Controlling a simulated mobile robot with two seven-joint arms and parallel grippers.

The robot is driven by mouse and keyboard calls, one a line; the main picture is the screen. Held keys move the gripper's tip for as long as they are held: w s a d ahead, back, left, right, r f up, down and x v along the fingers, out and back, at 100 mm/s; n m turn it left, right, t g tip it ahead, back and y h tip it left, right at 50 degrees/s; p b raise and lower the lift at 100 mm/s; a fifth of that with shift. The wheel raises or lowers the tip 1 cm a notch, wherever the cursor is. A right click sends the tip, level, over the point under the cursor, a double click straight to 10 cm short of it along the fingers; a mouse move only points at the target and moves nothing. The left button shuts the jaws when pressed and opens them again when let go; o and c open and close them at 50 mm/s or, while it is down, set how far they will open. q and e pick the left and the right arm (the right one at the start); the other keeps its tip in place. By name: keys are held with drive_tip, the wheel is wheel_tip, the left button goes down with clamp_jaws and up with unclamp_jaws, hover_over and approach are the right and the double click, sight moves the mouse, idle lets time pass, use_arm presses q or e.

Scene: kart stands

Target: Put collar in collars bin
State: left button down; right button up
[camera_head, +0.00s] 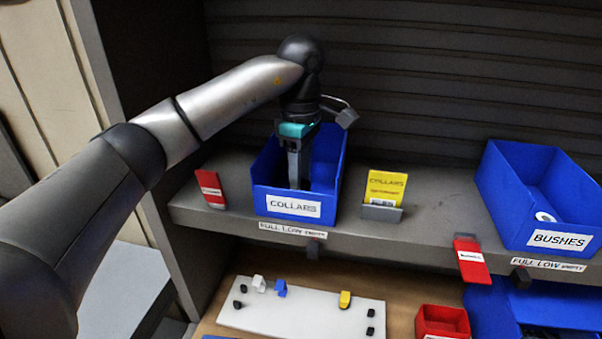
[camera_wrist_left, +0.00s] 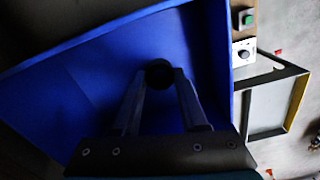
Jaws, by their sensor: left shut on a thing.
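The blue collars bin (camera_head: 334,172), labelled COLLARS, stands on the grey shelf at the centre of the head view. It fills much of the left wrist view (camera_wrist_left: 70,70). My left gripper (camera_head: 298,184) points down inside the bin, behind its front wall. In the left wrist view, its fingers are shut on a small dark round collar (camera_wrist_left: 158,73) at their tips. The collar is hidden in the head view. I cannot tell whether it touches the bin floor. My right gripper is not in view.
A red card (camera_head: 209,186) stands left of the bin and a yellow card (camera_head: 386,187) right of it. A blue bushes bin (camera_head: 520,205) is farther right. Below are a white board (camera_head: 300,312) with small parts and a red tray (camera_head: 442,320).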

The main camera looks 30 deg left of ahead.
use_arm(q)
drive_tip(key=shift+f, duration=0.15)
drive_tip(key=shift+c, duration=2.2)
unclamp_jaws()
drive_tip(key=shift+r, duration=3.85)
